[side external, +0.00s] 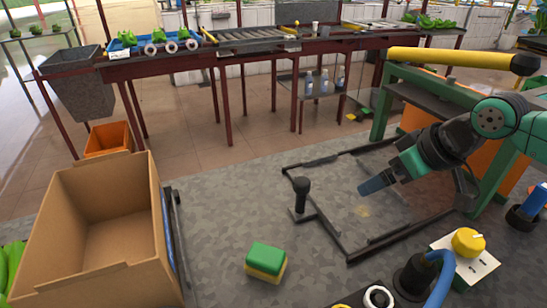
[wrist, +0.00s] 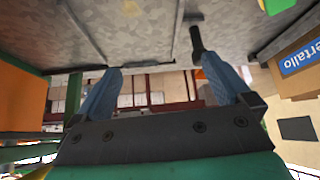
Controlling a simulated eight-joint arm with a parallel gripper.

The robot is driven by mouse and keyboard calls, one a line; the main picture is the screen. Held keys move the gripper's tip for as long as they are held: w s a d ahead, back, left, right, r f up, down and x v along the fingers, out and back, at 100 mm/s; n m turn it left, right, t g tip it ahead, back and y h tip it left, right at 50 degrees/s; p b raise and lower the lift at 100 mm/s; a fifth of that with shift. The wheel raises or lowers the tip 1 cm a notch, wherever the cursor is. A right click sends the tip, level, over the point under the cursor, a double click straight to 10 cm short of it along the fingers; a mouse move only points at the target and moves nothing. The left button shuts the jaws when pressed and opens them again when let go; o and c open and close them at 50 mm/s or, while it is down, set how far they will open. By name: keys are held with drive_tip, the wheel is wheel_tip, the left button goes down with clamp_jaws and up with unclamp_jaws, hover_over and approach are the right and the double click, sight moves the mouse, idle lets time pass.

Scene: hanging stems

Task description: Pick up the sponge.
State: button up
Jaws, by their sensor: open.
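The sponge (side external: 265,262), green on top and yellow below, lies flat on the grey mottled surface at the lower middle of the side view. A green and yellow edge, likely the sponge (wrist: 279,5), is cut off at the top right of the wrist view. My gripper (side external: 372,186) is above the surface to the right of and beyond the sponge, well apart from it. In the wrist view its two blue fingers (wrist: 160,68) are spread with nothing between them.
An open cardboard box (side external: 105,235) stands left of the sponge. A black upright handle (side external: 301,195) and a dark floor frame (side external: 400,237) lie between sponge and gripper. A yellow knob on a white box (side external: 467,242) is at right. The surface around the sponge is mostly clear.

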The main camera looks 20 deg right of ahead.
sight(268, 255)
drive_tip(key=a+f+n+g, duration=0.1)
drive_tip(key=a+f+n, duration=0.1)
drive_tip(key=a, duration=0.3)
drive_tip(key=a+f+n+g+y, duration=0.1)
drive_tip(key=a+f+n, duration=0.1)
drive_tip(key=a, duration=0.4)
drive_tip(key=w+a+f+n+g+y, duration=0.1)
drive_tip(key=a+f+n, duration=0.2)
drive_tip(key=a, duration=0.3)
drive_tip(key=shift+w+f, duration=0.1)
drive_tip(key=shift+f, duration=0.2)
drive_tip(key=shift+a+f, duration=0.2)
drive_tip(key=shift+a, duration=0.05)
drive_tip(key=shift+x, duration=2.7)
drive_tip(key=shift+c, duration=0.2)
drive_tip(key=c, duration=1.4)
wheel_tip(268, 255, up, 20)
drive_tip(key=shift+r, duration=0.1)
